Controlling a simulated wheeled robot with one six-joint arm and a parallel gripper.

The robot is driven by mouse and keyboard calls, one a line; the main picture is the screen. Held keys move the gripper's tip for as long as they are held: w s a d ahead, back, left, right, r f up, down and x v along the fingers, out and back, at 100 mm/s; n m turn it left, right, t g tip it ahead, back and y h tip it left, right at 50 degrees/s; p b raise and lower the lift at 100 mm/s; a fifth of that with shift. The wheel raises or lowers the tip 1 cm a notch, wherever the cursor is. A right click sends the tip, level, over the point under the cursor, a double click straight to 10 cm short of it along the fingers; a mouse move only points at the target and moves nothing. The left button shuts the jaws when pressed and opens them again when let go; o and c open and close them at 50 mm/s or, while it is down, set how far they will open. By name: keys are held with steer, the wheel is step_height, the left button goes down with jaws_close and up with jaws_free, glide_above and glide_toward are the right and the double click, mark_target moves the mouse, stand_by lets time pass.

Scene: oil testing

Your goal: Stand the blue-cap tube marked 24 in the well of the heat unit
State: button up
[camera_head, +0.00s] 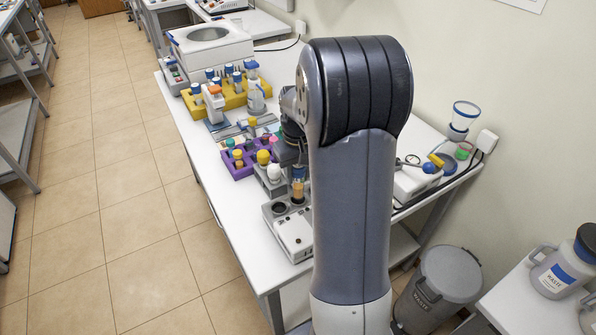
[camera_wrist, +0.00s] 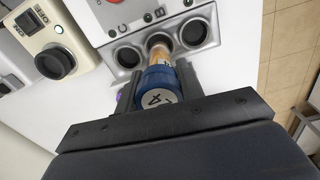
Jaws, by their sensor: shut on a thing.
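A tube with a blue cap (camera_wrist: 158,82) and amber contents is in my gripper (camera_wrist: 157,92), which is shut on it. A 4 shows on the cap top; the rest of the mark is hard to read. The heat unit (camera_wrist: 110,22) has three dark wells in a row. The tube's lower end lines up with the middle well; I cannot tell how deep it is in. The outer two wells look empty.
A cream device with a black knob (camera_wrist: 54,62) stands left of the unit in the wrist view. A purple rack (camera_head: 238,171) and a yellow rack (camera_head: 236,100) with tubes stand farther back. The table's left edge is close.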

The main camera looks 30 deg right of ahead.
steer(key=shift+f+b, duration=0.95)
steer(key=shift+f, duration=0.4)
stand_by(0.9)
steer(key=o, duration=1.1)
steer(key=shift+r, duration=0.1)
step_height(320, 180, up, 11)
steer(key=shift+f+b, duration=0.15)
steer(key=shift+b, duration=0.2)
step_height(320, 180, down, 11)
steer(key=shift+r+p, duration=0.1)
steer(key=shift+p, duration=0.3)
steer(key=shift+r, duration=0.15)
